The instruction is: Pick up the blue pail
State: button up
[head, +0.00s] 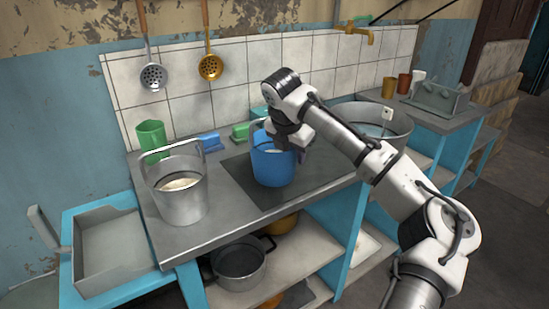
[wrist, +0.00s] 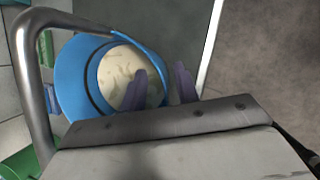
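The blue pail (head: 270,172) stands upright on a dark panel of the counter in the head view. In the wrist view the blue pail (wrist: 70,75) shows from above, with a pale, creamy content inside. My gripper (head: 287,147) is over the right side of the pail's rim. In the wrist view my gripper (wrist: 160,85) has its two dark fingers apart, one over the pail's inside and the other beyond its rim. Whether either finger touches the pail, I cannot tell. The fingertips are mostly hidden in the head view.
A metal pail (head: 183,198) with a pale content and raised handle stands left of the blue pail. A green cup (head: 152,137) and a blue block (head: 209,139) stand near the tiled wall. A large metal basin (head: 397,127) is at the right, partly behind my arm.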

jog(key=shift+w+d+f, duration=0.1)
jog(key=shift+w+f, duration=0.2)
jog(key=shift+f, duration=0.35)
grip_shut()
jog(key=shift+r, duration=0.2)
